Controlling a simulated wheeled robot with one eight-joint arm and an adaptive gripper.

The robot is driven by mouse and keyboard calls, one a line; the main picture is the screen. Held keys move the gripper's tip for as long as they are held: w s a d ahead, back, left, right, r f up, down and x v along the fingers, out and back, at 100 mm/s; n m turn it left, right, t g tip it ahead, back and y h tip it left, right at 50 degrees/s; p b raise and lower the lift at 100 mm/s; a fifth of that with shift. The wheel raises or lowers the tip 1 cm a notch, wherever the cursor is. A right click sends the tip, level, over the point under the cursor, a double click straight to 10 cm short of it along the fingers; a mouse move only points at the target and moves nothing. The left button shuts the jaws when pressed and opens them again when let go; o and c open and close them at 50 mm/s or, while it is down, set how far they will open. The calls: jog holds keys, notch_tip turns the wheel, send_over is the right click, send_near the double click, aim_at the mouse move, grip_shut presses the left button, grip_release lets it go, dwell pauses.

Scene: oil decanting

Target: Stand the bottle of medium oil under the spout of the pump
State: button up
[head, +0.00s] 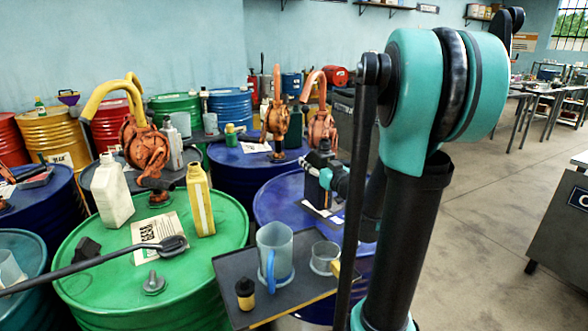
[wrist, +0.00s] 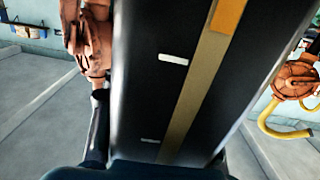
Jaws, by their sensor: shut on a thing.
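My gripper (head: 328,172) is over the blue drum in the middle of the head view, shut on a dark bottle (head: 313,192) with an orange label patch. The bottle looks roughly upright; I cannot tell whether its base touches the drum. In the wrist view the dark bottle (wrist: 150,80) fills the middle, with a tan stripe and an orange patch. An orange pump (head: 322,128) with a curved hose stands just behind the gripper; its spout's place relative to the bottle is unclear. Other pumps are one with a yellow hose (head: 147,145) and one further back (head: 276,120). My arm hides part of the scene.
A green drum (head: 80,272) at left bears a white jug (head: 112,195), a yellow bottle (head: 200,202) and a paper sheet (head: 160,230). A dark tray (head: 293,300) in front holds a clear jug (head: 275,252), a cup (head: 324,256) and a small dark bottle (head: 245,295). Floor at right is open.

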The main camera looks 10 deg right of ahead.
jog(key=f+x, duration=0.3)
jog(key=x, duration=1.1)
jog(key=shift+w+f, duration=0.25)
jog(key=shift+f, duration=0.05)
jog(key=shift+a+f, duration=0.1)
jog(key=o, duration=1.6)
jog(key=shift+c, duration=0.2)
jog(key=v, duration=1.2)
